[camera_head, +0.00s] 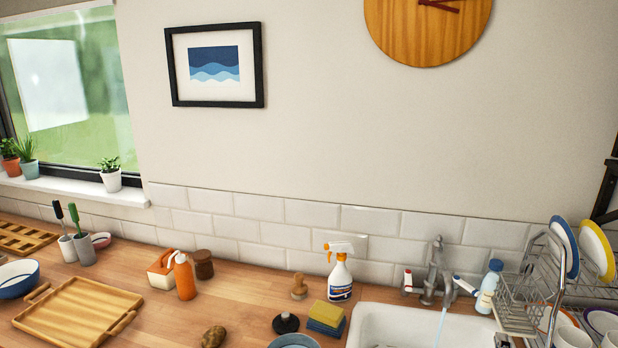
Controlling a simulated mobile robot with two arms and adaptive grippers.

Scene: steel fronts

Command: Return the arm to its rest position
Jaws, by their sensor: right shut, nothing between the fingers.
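Only a small grey piece that looks like the tip of my right gripper (503,341) shows at the bottom edge, over the right side of the sink (385,315). It is shut and holds nothing. The rest of the right arm is out of frame or too unclear to tell. My left gripper is not in view.
The tap (435,272) seems to run water. A dish rack (545,265) with plates stands right of the sink. A spray bottle (340,277), sponges (326,317), an orange bottle (184,276) and a wooden tray (78,310) stand on the counter (240,295).

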